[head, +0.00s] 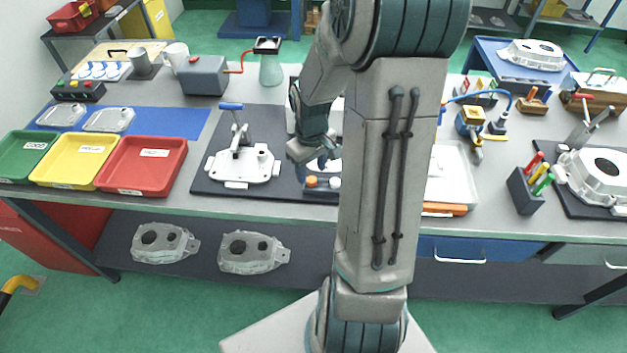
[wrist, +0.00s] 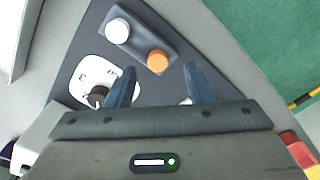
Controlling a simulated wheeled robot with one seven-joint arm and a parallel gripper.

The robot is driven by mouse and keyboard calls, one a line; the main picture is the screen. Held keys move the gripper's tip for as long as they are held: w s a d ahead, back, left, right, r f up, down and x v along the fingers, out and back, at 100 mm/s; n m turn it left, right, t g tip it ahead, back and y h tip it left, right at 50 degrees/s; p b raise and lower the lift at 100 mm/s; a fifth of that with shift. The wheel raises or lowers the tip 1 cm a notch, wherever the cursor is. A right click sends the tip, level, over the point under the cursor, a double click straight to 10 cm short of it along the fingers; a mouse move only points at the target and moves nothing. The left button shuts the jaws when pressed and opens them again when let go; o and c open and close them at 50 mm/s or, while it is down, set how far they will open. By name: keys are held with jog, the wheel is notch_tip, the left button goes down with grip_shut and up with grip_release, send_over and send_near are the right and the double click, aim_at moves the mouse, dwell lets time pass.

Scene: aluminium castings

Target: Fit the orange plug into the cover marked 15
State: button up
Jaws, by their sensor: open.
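The orange plug (head: 311,181) stands in a dark block beside a white plug (head: 335,182), at the front edge of the dark mat. In the wrist view the orange plug (wrist: 157,61) shows just beyond and between my fingertips, with the white plug (wrist: 117,31) at its upper left. My gripper (wrist: 160,72) is open and empty, apart from the plug; in the head view my gripper (head: 300,155) hangs above the mat. A white cover (wrist: 90,72) with a dark round part lies left of my fingers, partly hidden by them. I cannot read its marking.
A white casting under a toggle clamp (head: 243,165) stands on the mat to the left. Green, yellow and red trays (head: 140,163) lie further left. My arm hides the middle of the bench. A pen block (head: 527,188) stands at right.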

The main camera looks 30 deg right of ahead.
aim_at(312, 179)
jog(key=shift+w+d+f, duration=0.1)
jog(key=shift+w+f, duration=0.05)
jog(key=shift+f, duration=1.65)
jog(key=shift+c, duration=0.2)
jog(key=c, duration=1)
grip_shut()
jog(key=shift+r, duration=0.15)
